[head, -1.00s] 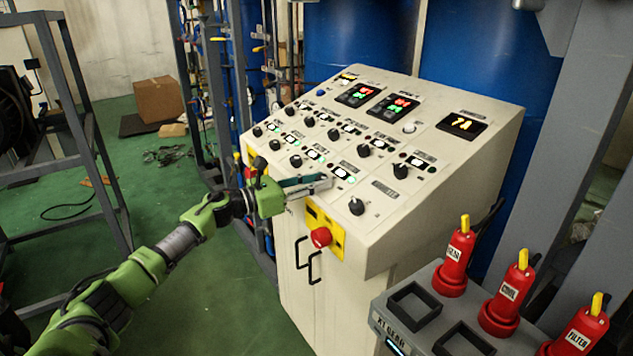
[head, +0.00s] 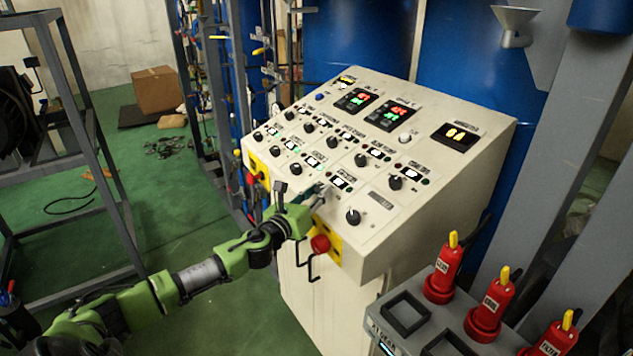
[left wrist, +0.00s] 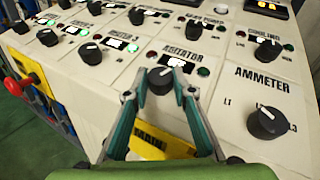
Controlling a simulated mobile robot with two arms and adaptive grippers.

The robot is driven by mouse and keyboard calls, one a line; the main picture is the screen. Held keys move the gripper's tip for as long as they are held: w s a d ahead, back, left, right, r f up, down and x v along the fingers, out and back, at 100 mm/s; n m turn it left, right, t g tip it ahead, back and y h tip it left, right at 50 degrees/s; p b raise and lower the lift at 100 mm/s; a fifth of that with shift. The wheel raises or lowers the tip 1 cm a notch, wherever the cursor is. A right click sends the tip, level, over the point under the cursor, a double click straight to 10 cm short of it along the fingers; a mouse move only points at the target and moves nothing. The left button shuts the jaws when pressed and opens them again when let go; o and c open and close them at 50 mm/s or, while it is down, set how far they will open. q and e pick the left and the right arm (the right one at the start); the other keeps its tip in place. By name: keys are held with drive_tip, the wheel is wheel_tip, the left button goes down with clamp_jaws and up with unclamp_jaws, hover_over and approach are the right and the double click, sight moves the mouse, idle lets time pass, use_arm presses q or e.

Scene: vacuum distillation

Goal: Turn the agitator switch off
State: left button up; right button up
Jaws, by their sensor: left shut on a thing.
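The agitator switch is a black rotary knob (left wrist: 160,79) under the AGITATOR label (left wrist: 182,51) in the left wrist view. A white meter with small red and green lamps sits above it. My left gripper (left wrist: 161,88) has a fingertip on each side of the knob and is shut on it. In the head view my left gripper (head: 322,191) reaches the front lower part of the sloped control panel (head: 425,212), and its fingers hide the knob. My right gripper is not in view.
The ammeter knob (left wrist: 268,122) is to the right of my fingers. A red emergency button (head: 320,243) sits below my gripper on the panel's front. Several other knobs line the panel.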

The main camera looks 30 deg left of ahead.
use_arm(q)
drive_tip(key=n+y, duration=0.1)
drive_tip(key=n+g+y, duration=0.1)
drive_tip(key=n+y, duration=0.1)
drive_tip(key=n+g+y, duration=0.1)
drive_tip(key=shift+w+d+r+n+y, duration=0.1)
drive_tip(key=shift+d+r+n+y, duration=0.05)
drive_tip(key=shift+d+n+y, duration=0.2)
drive_tip(key=shift+n+g+y, duration=0.4)
drive_tip(key=shift+n+y, duration=0.25)
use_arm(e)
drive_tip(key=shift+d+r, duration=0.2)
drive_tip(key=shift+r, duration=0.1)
use_arm(q)
drive_tip(key=shift+a+r, duration=0.1)
drive_tip(key=o, duration=1.1)
drive_tip(key=shift+c, duration=0.2)
drive_tip(key=shift+o, duration=0.3)
drive_tip(key=v, duration=1.2)
drive_tip(key=shift+d, duration=0.25)
drive_tip(key=shift+w+n, duration=0.15)
drive_tip(key=shift+n, duration=0.15)
